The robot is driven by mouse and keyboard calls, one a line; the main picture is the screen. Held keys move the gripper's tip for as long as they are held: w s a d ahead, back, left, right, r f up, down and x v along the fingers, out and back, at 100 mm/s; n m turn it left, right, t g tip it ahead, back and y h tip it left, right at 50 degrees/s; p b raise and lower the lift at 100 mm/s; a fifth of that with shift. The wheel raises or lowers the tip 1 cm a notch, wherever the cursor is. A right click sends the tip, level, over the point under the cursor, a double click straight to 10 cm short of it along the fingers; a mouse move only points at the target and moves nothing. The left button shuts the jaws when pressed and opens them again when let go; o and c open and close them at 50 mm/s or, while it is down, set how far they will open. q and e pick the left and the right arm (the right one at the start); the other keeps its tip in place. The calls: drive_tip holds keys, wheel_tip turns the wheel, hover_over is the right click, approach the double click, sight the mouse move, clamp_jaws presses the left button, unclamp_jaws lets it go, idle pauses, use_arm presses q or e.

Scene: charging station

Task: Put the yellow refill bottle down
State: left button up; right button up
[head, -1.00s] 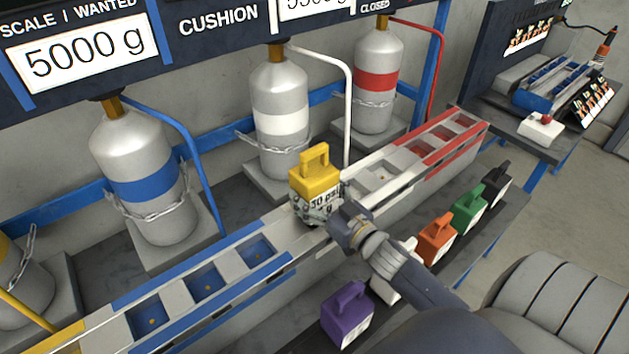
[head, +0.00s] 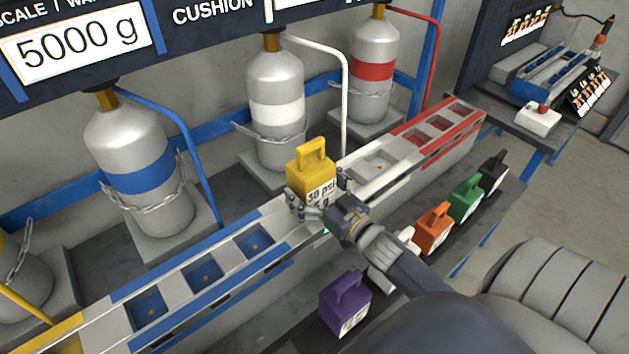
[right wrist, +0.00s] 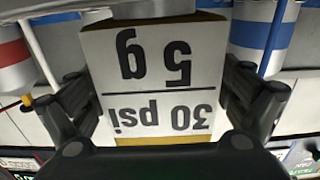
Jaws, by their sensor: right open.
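My right gripper (head: 319,193) is open, with one finger on each side of the bottle. In the right wrist view the bottle's label (right wrist: 155,80) reads "5 g" and "30 psi" upside down, between the spread fingers (right wrist: 160,100). My left gripper is out of view.
Purple (head: 345,303), orange (head: 433,232), green (head: 467,200) and black (head: 494,170) bottles stand on a lower shelf in front of the rail, with a white one partly behind my arm. Chained cylinders with blue (head: 140,180), white (head: 276,122) and red (head: 372,70) bands stand behind.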

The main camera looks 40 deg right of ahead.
drive_tip(key=shift+s, duration=0.5)
drive_tip(key=s+b, duration=0.2)
drive_tip(key=s, duration=0.9)
drive_tip(key=shift+d, duration=0.45)
drive_tip(key=shift+r, duration=0.1)
